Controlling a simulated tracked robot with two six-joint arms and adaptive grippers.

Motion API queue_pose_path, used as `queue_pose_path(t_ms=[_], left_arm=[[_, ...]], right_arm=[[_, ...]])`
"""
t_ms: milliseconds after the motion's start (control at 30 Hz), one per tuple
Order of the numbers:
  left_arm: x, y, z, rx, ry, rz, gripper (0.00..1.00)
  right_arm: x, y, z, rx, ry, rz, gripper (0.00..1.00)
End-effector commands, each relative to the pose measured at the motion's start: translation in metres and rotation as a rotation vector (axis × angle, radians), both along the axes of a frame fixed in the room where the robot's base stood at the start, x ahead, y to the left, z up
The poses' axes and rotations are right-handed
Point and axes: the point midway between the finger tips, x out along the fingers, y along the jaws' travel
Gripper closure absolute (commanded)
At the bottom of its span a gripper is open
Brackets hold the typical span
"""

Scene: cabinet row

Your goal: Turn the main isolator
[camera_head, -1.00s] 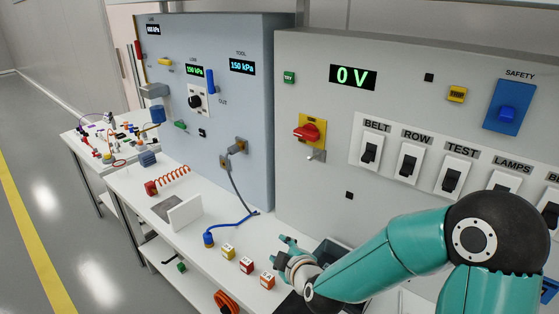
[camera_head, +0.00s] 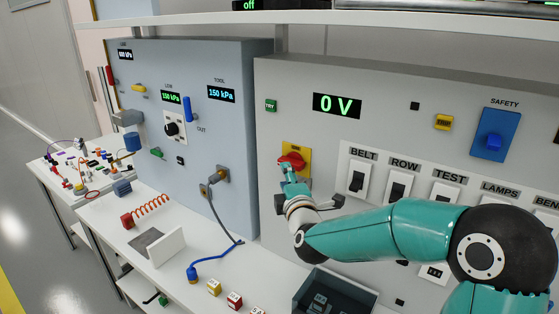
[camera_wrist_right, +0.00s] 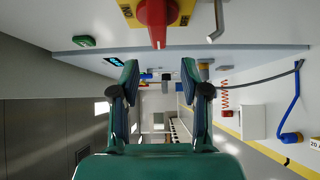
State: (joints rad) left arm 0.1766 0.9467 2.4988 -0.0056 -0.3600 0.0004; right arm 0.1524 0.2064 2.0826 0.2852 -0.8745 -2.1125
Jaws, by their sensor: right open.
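The main isolator is a red rotary handle (camera_head: 292,158) on a yellow plate (camera_head: 303,151) on the grey cabinet front. My right gripper (camera_head: 289,170) is just in front of the handle and slightly below it, covering part of it in the head view. In the right wrist view the red handle (camera_wrist_right: 157,22) is at the top of the picture, beyond the fingertips. The right gripper (camera_wrist_right: 159,78) is open there, with nothing between its fingers. I cannot tell whether a finger touches the handle. My left gripper is not in view.
A display (camera_head: 337,105) above the isolator reads 0 V. Labelled switches, including BELT (camera_head: 357,182), are to its right. A small metal hook (camera_wrist_right: 217,22) is beside the yellow plate. An open dark bin (camera_head: 338,285) stands on the bench below.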

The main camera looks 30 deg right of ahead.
Motion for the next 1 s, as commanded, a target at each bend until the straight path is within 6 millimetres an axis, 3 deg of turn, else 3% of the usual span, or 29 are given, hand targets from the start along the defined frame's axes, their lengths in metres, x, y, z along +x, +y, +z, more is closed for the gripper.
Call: queue_pose_path(t_ms=[200,400,833,1000], left_arm=[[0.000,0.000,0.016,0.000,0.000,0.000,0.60],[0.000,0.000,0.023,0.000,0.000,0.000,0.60],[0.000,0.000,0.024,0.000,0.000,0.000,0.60],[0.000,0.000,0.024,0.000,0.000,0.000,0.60]], right_arm=[[0.043,-0.017,0.002,0.001,0.002,0.001,0.54],[0.066,-0.026,0.001,0.001,0.001,0.002,0.54],[0.074,-0.029,0.000,0.001,0.001,0.003,0.54],[0.074,-0.029,0.000,0.001,0.001,0.003,0.82]])
